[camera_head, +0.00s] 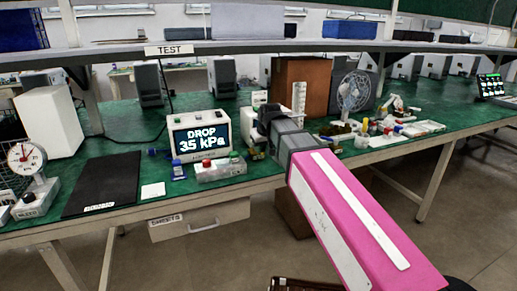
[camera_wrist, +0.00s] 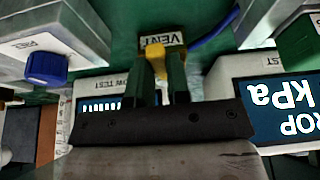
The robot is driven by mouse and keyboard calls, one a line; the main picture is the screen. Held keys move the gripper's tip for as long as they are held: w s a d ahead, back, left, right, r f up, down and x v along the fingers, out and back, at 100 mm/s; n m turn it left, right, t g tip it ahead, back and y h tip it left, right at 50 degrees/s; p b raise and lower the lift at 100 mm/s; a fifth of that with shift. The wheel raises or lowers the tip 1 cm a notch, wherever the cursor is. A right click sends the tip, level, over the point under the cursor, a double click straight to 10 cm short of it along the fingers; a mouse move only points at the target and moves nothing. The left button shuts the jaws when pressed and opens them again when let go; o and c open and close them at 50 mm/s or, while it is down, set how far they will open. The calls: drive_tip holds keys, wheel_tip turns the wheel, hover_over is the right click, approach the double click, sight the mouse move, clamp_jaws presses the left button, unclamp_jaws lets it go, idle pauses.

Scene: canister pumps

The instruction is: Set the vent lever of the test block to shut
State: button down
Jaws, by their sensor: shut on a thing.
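In the wrist view a yellow lever (camera_wrist: 155,52) stands beside a small plate marked VENT (camera_wrist: 172,39). My gripper (camera_wrist: 158,72) has its two dark green fingers around the lever, shut on it. The lever's lower part is hidden between the fingers, and I cannot read its setting. In the head view my gripper (camera_head: 262,128) is at the bench, just right of the display unit. There it and the arm hide the lever and most of what it is mounted on.
The display unit (camera_head: 201,137) reads DROP 35 kPa. In the wrist view a blue knob (camera_wrist: 46,67) and a blue tube (camera_wrist: 213,30) are close by. A brown box (camera_head: 302,85) and fan (camera_head: 354,91) stand behind.

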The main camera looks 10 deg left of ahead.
drive_tip(key=shift+w+d+n+g+y, duration=0.15)
drive_tip(key=shift+w+d+n+g, duration=0.1)
drive_tip(key=shift+n, duration=0.35)
drive_tip(key=shift+w+d+n+g+y, duration=0.15)
drive_tip(key=shift+d+n, duration=0.1)
drive_tip(key=shift+n, duration=0.35)
drive_tip(key=c, duration=1.1)
unclamp_jaws()
